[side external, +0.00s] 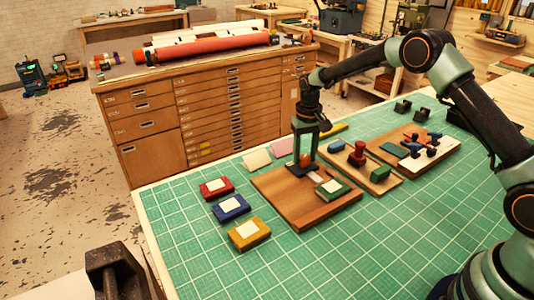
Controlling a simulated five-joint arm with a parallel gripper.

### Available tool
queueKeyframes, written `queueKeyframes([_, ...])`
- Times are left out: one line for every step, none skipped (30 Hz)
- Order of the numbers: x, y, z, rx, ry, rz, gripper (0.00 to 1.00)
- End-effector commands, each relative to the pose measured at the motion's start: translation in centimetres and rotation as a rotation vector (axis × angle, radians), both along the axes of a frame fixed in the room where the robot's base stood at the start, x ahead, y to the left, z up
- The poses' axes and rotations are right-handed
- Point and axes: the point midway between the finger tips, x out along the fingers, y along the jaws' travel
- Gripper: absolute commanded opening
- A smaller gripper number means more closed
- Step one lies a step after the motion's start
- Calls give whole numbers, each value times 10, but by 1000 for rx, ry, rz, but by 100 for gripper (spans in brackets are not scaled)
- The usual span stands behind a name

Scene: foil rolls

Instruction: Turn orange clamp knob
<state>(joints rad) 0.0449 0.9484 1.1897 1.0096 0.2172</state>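A small orange knob (306,159) shows low between the fingers of my gripper (305,163), over a brown wooden board (290,211). My gripper points straight down, with one finger on each side of the knob. The view is too small to tell whether the fingers touch it. The clamp under the knob is mostly hidden by my gripper. A green block with a pale top (332,187) lies on the board, to the right of my gripper.
Red (216,188), blue (231,208) and yellow (249,233) blocks lie left of the board on the green mat (330,260). Boards with a red knob (357,154) and blue-handled parts (412,149) stand to the right. The front of the mat is clear.

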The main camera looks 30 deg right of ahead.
Motion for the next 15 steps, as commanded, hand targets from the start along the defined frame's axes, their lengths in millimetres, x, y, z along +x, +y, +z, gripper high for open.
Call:
queueKeyframes([0, 0, 0, 0, 0, 0, 27])
queueKeyframes([0, 0, 0, 0, 0, 0, 15])
queueKeyframes([0, 0, 0, 0, 0, 0, 0])
queueKeyframes([0, 0, 0, 0, 0, 0, 0])
queueKeyframes([0, 0, 0, 0, 0, 1, 0])
queueKeyframes([0, 0, 0, 0, 0, 1, 0])
queueKeyframes([0, 0, 0, 0, 0, 2, 0])
queueKeyframes([0, 0, 0, 0, 0, 4, 0])
queueKeyframes([0, 1, 0, 0, -1, 8, 0])
queueKeyframes([0, 1, 0, 0, -1, 13, 0])
queueKeyframes([0, 1, 1, 0, -1, 18, 0])
queueKeyframes([0, 1, 1, 0, -1, 27, 0])
queueKeyframes([0, 1, 1, 0, -2, 37, 0])
queueKeyframes([0, 1, 1, 0, -2, 48, 0])
queueKeyframes([0, 1, 1, 1, -3, 64, 0])
